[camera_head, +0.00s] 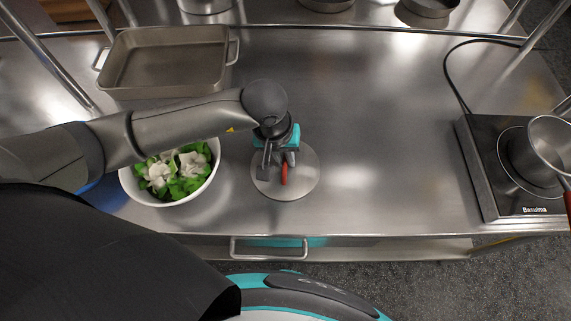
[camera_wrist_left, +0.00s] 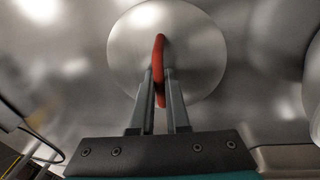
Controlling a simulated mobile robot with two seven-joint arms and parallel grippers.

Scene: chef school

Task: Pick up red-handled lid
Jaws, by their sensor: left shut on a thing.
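The red-handled lid (camera_head: 303,182) is a round steel disc with a red loop handle, on the steel counter in the head view. It also shows in the left wrist view (camera_wrist_left: 190,50), with the handle rising between my fingers. My left gripper (camera_head: 275,170) is above the lid, its fingers shut on the red handle. In the left wrist view the left gripper (camera_wrist_left: 161,90) has one finger on each side of the handle. I cannot tell whether the lid touches the counter. My right gripper is not in view.
A white bowl of green and white food (camera_head: 205,184) stands left of the lid, under my left arm. A metal roasting pan (camera_head: 160,90) lies at the back left. A hot plate (camera_head: 482,170) with a red-handled saucepan (camera_head: 548,140) stands at the right. The counter between is clear.

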